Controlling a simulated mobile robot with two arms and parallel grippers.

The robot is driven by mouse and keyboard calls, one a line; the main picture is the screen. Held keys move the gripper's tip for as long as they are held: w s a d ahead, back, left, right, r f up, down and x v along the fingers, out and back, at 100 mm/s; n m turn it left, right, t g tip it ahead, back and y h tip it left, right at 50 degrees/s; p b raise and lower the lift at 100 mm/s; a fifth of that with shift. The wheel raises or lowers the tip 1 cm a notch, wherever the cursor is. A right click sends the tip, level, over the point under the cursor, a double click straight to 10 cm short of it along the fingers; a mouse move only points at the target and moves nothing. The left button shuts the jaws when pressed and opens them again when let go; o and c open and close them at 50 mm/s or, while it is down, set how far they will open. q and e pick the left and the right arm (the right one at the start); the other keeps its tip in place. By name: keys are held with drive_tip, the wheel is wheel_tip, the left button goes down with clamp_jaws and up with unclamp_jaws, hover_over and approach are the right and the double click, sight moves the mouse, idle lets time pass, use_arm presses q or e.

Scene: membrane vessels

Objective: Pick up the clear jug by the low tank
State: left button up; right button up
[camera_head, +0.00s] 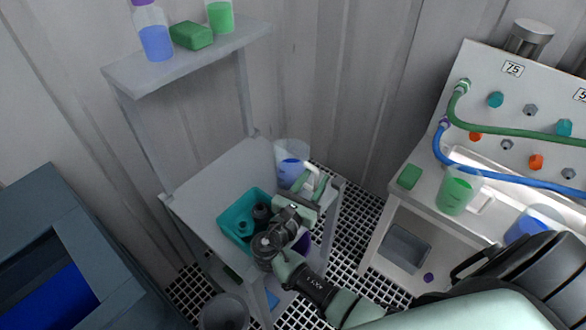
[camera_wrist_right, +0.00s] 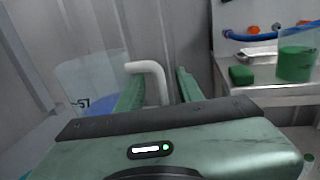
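The clear jug (camera_head: 291,166) holds some blue liquid and stands upright at the back right of the grey stand. In the right wrist view the jug (camera_wrist_right: 88,92) is at the left, with a white bent handle (camera_wrist_right: 158,72) on its right side. My right gripper (camera_head: 312,185) is at the jug's handle side. In the wrist view its green fingers (camera_wrist_right: 160,88) are apart, with the handle's upright part between them and gaps showing. The handle's lower end is hidden by the gripper body. A low blue-grey tank (camera_head: 75,228) is at lower left. My left gripper is not in view.
A teal bin (camera_head: 228,219) with dark items is on the stand, left of my gripper. A shelf (camera_head: 185,58) above bears bottles and a green block. A bench (camera_head: 400,203) at right holds a green-filled jug (camera_head: 459,190) and hoses. A corrugated wall is behind.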

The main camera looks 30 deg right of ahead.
drive_tip(key=shift+x, duration=0.85)
clamp_jaws()
drive_tip(key=shift+r, duration=0.1)
idle(0.6)
